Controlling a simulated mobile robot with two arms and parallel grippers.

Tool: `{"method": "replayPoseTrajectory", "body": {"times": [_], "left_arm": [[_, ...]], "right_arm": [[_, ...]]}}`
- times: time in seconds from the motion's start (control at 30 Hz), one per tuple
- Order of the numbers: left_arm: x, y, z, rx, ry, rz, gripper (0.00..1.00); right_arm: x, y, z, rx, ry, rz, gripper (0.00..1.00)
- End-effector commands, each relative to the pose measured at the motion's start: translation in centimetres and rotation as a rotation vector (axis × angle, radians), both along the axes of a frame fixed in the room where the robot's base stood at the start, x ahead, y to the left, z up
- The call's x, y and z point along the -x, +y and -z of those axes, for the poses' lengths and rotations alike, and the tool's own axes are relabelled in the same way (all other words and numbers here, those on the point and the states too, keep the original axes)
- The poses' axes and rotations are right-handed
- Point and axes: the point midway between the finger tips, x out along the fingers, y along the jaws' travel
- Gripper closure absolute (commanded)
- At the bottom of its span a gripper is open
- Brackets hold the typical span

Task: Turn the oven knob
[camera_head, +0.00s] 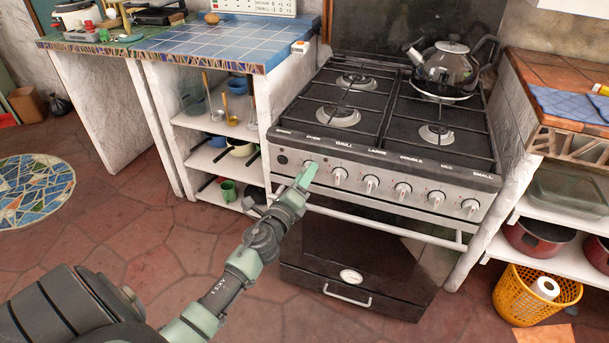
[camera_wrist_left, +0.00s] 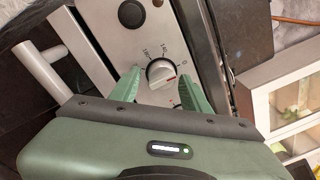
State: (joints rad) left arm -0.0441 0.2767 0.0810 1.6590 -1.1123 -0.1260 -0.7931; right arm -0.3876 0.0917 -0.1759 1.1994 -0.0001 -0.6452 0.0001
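The oven knob (camera_wrist_left: 159,73) is a round silver dial with a red mark and numbers around it, on the stove's front panel (camera_head: 400,180). It shows clearly in the left wrist view, but my left gripper mostly hides it in the head view, under the "OVEN" label. My left gripper (camera_head: 303,178) reaches the panel there. In the left wrist view, the green fingers of the left gripper (camera_wrist_left: 158,92) are apart, one on each side of the knob. Small gaps show between fingers and knob; I cannot tell how deep they reach. My right gripper is not seen.
Several similar knobs, such as the grill knob (camera_head: 340,176), line the panel to the right. A black button (camera_head: 283,159) is to the left. An oven handle bar (camera_head: 385,226) runs below. A kettle (camera_head: 450,65) stands on the back right burner.

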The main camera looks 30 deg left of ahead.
Motion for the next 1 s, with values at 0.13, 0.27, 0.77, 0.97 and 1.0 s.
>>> {"method": "replayPoseTrajectory", "body": {"times": [0.13,0.27,0.77,0.97,1.0], "left_arm": [[0.0,0.0,-0.1,0.001,-0.003,0.000,0.45],[-0.1,0.1,-0.2,0.000,-0.004,-0.001,0.45],[6.2,-1.1,0.3,0.002,-0.001,-0.002,0.45],[7.6,-1.3,0.2,0.001,-0.003,0.000,0.45],[7.7,-1.3,0.2,0.001,-0.003,0.000,0.45]], "right_arm": [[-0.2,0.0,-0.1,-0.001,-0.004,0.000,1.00],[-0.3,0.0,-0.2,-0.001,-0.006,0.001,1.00],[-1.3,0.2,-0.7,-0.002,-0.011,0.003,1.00],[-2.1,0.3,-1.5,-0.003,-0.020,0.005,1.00],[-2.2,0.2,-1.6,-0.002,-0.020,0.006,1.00]]}}
